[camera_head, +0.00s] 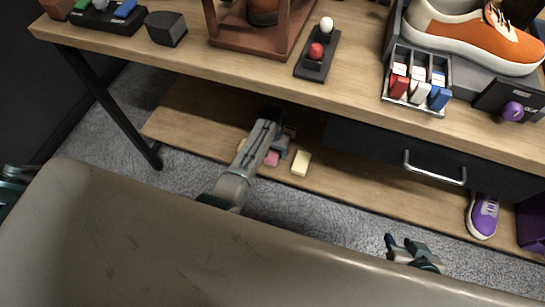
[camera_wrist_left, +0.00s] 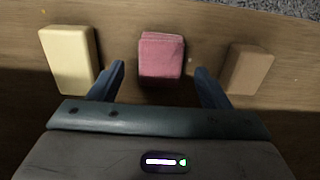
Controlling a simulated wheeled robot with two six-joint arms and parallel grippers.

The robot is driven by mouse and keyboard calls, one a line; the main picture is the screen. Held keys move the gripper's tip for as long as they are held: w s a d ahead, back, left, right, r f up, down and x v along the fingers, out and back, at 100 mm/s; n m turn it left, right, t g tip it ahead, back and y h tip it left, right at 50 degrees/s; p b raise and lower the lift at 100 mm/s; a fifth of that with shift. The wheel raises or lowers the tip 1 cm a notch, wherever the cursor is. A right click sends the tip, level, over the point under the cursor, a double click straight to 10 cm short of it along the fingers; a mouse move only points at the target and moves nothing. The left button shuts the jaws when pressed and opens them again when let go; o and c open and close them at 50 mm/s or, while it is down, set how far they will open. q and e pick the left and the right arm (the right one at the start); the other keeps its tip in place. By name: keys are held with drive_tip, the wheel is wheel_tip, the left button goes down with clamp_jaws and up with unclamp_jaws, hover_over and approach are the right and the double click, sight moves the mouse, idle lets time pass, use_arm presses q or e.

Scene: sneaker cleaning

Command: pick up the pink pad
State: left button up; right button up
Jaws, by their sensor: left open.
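The pink pad (camera_wrist_left: 161,56) lies on the wooden lower shelf, in the middle of the left wrist view. It also shows in the head view (camera_head: 271,158), partly hidden by my left arm. My left gripper (camera_wrist_left: 160,76) is open, with one blue-grey finger on each side in front of the pad. It looks empty, and I cannot tell its height above the shelf. My right gripper (camera_head: 412,248) is at the lower right of the head view, away from the pad, and its fingers look spread apart.
A pale yellow pad (camera_wrist_left: 69,59) and a tan pad (camera_wrist_left: 249,69) flank the pink one with gaps between. The tabletop (camera_head: 210,62) overhangs the shelf (camera_head: 190,125). A drawer with a handle (camera_head: 434,172) and a purple shoe (camera_head: 483,216) are to the right.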

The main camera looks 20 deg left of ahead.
use_arm(q)
wheel_tip(320, 180, down, 2)
drive_tip(key=shift+f, duration=0.1)
use_arm(e)
drive_tip(key=shift+w+a+f+t, duration=0.15)
drive_tip(key=shift+w+f+t, duration=0.05)
drive_tip(key=shift+t, duration=0.2)
use_arm(q)
drive_tip(key=shift+c, duration=0.2)
drive_tip(key=c, duration=1)
drive_tip(key=shift+r, duration=0.25)
use_arm(e)
drive_tip(key=shift+r, duration=0.15)
